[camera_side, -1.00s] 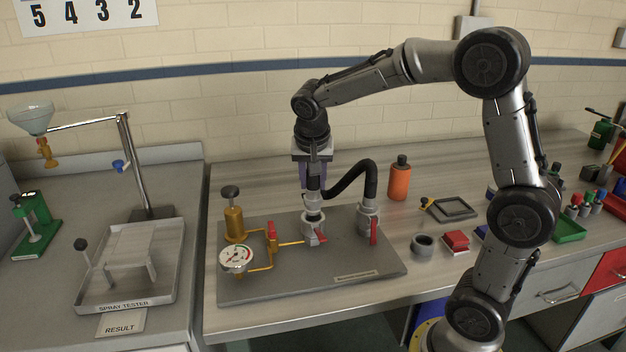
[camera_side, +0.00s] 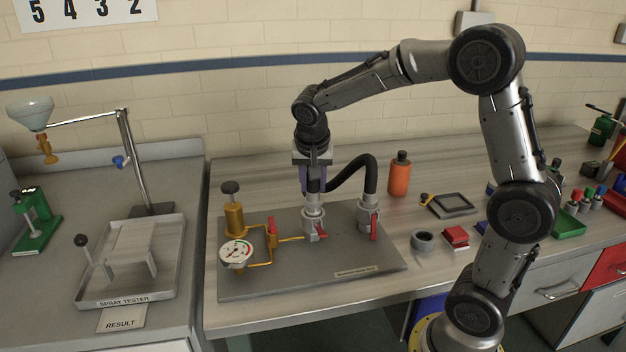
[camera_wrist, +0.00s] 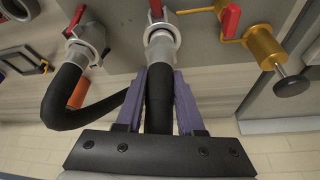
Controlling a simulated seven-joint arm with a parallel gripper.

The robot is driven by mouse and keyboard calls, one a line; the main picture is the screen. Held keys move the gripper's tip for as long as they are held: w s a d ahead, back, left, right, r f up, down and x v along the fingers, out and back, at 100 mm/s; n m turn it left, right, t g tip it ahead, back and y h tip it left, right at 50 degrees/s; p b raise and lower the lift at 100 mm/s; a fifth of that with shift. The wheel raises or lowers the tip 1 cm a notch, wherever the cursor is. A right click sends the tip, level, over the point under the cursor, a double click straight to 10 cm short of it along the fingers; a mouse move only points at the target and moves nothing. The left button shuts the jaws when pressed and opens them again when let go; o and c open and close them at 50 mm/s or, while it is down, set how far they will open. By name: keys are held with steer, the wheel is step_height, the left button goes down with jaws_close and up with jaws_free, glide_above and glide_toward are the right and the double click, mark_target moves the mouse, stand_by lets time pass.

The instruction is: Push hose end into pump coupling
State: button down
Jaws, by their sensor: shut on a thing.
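The black hose (camera_side: 352,166) arches between two grey couplings on a grey base plate (camera_side: 270,285). My gripper (camera_side: 314,186) points down over the left coupling, the pump coupling (camera_side: 313,218), which has a red lever. In the wrist view my purple-fingered gripper (camera_wrist: 159,90) is shut on the hose (camera_wrist: 158,105) near its end. The hose end meets the mouth of the pump coupling (camera_wrist: 161,48), in line with it; how deep it sits is hidden. The hose's other end is in the right coupling (camera_side: 368,218), also with a red lever.
A brass pump (camera_side: 234,218) and a dial gauge (camera_side: 236,254) stand left on the plate. An orange bottle (camera_side: 399,178) stands behind the right coupling. A grey ring (camera_side: 422,240) and a red block (camera_side: 455,237) lie to the right. The plate's front is clear.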

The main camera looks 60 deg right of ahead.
steer(key=shift+f, duration=1.2)
steer(key=shift+c, duration=2.2)
jaws_free()
steer(key=v, duration=1.3)
steer(key=shift+a+r, duration=0.2)
steer(key=shift+r, duration=0.15)
steer(key=shift+s, duration=0.1)
